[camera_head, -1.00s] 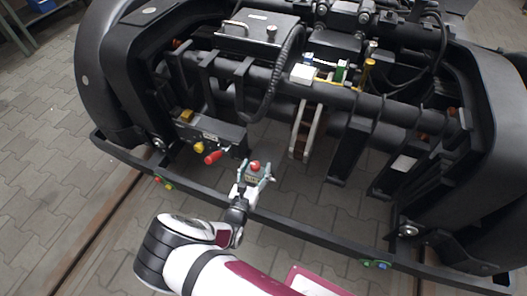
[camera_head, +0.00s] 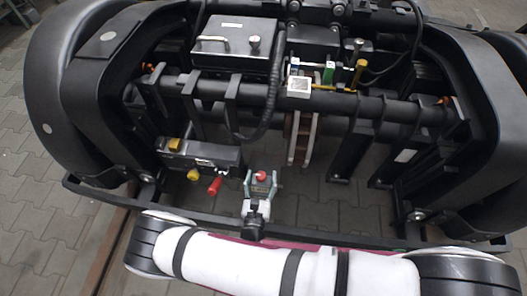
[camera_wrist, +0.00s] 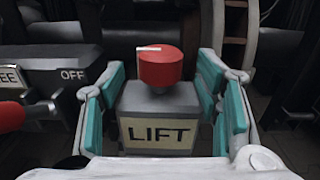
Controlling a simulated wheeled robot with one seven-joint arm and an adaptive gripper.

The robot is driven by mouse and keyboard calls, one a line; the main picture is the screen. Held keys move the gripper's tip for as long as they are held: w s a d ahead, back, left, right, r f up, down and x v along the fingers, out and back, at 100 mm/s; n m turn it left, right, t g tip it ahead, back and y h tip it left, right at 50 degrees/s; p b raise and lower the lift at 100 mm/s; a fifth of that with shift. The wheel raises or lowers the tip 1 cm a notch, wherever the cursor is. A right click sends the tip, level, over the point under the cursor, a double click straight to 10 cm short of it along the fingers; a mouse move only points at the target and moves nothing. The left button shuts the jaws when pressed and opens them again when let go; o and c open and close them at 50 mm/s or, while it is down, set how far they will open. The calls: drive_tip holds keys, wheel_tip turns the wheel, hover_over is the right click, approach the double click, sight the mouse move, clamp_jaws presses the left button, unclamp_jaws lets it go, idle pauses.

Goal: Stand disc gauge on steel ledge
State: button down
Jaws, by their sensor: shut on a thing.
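My gripper (camera_head: 262,174) is shut on a grey box (camera_wrist: 160,100) with a red knob on top and a label reading LIFT. The wrist view shows the teal finger pads on both sides of the box, which stands upright between them. My gripper is in front of the bogie, right of a red lever. I cannot pick out a disc gauge with certainty in either view. I cannot tell which surface is the steel ledge.
A black lever box (camera_head: 200,153) with yellow and red handles is close on the left. A black front bar (camera_head: 330,232) crosses below. A brown upright disc (camera_head: 301,138) stands behind. A white box (camera_head: 299,87) and green and yellow posts are on top of the bogie.

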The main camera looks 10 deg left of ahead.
drive_tip(key=w+f+b, duration=0.3)
drive_tip(key=w+b, duration=0.2)
drive_tip(key=w, duration=0.9)
drive_tip(key=shift+d+f, duration=0.15)
drive_tip(key=shift+d, duration=0.05)
drive_tip(key=shift+f+b, duration=0.15)
drive_tip(key=shift+b, duration=0.2)
drive_tip(key=c, duration=0.5)
unclamp_jaws()
drive_tip(key=s+p, duration=0.3)
drive_tip(key=s, duration=0.9)
drive_tip(key=shift+a, duration=0.1)
